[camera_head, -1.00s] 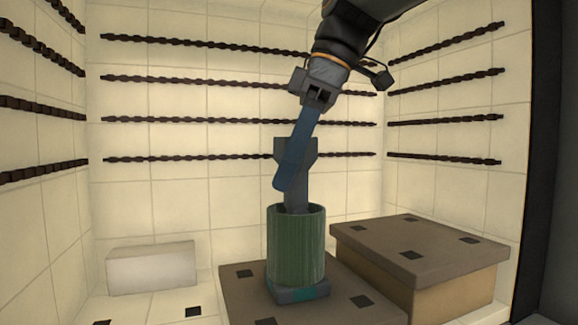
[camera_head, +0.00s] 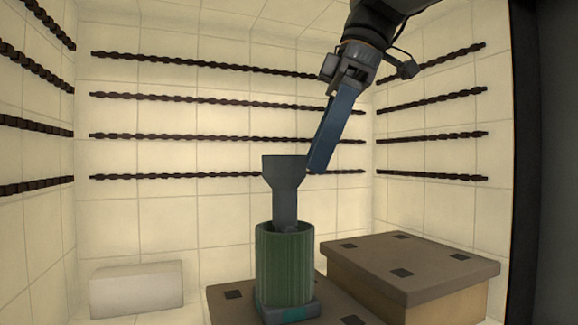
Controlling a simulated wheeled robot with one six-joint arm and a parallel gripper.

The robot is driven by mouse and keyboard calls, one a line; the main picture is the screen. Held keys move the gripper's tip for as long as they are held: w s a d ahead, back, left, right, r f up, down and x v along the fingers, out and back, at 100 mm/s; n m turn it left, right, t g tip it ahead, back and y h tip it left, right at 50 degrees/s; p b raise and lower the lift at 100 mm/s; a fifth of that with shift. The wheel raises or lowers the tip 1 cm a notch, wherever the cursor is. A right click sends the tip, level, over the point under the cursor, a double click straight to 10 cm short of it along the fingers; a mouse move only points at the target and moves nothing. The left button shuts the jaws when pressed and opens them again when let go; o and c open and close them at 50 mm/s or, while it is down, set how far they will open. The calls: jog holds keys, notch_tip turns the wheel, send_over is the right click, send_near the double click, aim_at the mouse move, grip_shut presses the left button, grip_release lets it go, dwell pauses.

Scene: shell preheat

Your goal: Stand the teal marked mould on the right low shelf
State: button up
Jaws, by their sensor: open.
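The mould is a green ribbed cylinder (camera_head: 285,265) on a grey square base with a teal mark (camera_head: 292,314). A grey funnel-topped stem (camera_head: 284,180) rises out of it. It stands upright on the lower brown slab (camera_head: 228,304), near its middle. My gripper (camera_head: 317,168) has blue fingers pointing down and is open and empty. Its fingertips are just right of the stem's top, apart from the green body; whether they touch the stem I cannot tell. One finger mostly hides the other.
A taller block with a brown top (camera_head: 370,262) and dark square marks stands at the right, close to the lower slab. A white block (camera_head: 136,289) lies at the left. Dark twisted bars (camera_head: 200,98) line the tiled walls. The space above the taller block is clear.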

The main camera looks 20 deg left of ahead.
jog(key=w+d, duration=0.2)
jog(key=d, duration=0.5)
jog(key=shift+d+b, duration=0.15)
jog(key=shift+b, duration=0.25)
jog(key=shift+w, duration=0.1)
